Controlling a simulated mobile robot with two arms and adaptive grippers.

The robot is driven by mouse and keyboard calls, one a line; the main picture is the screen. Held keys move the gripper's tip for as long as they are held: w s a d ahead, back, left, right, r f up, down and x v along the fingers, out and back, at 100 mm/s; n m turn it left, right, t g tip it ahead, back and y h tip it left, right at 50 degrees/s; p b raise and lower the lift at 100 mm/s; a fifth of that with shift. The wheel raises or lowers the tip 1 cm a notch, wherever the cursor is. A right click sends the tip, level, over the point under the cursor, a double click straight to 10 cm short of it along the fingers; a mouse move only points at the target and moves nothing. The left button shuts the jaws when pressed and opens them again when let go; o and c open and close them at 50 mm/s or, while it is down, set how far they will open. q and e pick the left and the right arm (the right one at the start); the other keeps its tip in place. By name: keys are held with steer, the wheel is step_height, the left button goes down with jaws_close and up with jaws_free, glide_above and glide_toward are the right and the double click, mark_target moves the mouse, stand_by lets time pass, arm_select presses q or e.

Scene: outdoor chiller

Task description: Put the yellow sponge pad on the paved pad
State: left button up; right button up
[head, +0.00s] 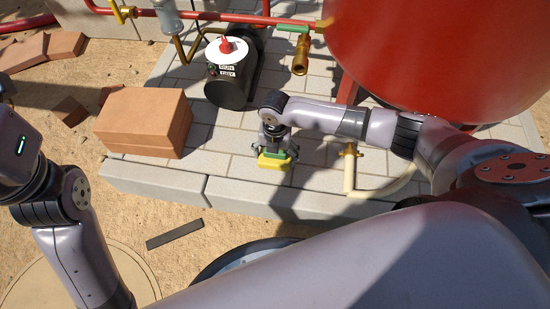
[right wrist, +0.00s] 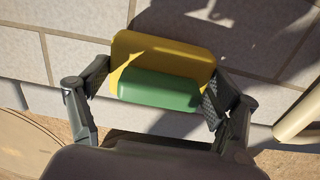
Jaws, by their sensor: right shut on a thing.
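The yellow sponge pad (head: 272,163) is in my right gripper (head: 276,152), over the front part of the paved pad (head: 232,192). In the right wrist view the sponge pad (right wrist: 160,50) shows a yellow body with a smaller green piece on its near side. The two fingers of my right gripper (right wrist: 155,92) close on its left and right ends. Light grey pavers lie under it; I cannot tell whether it touches them. My left arm shows at the left of the head view, but its gripper is outside the picture.
Terracotta blocks (head: 145,122) stand left of the sponge pad. A black cylinder with a white top (head: 232,72) stands behind. A large red tank (head: 435,50) and a cream pipe (head: 380,190) are at the right. A dark bar (head: 174,234) lies on the sand.

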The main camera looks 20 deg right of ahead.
steer(key=shift+f, duration=0.35)
steer(key=shift+r, duration=0.1)
steer(key=o, duration=0.9)
steer(key=shift+o, duration=0.2)
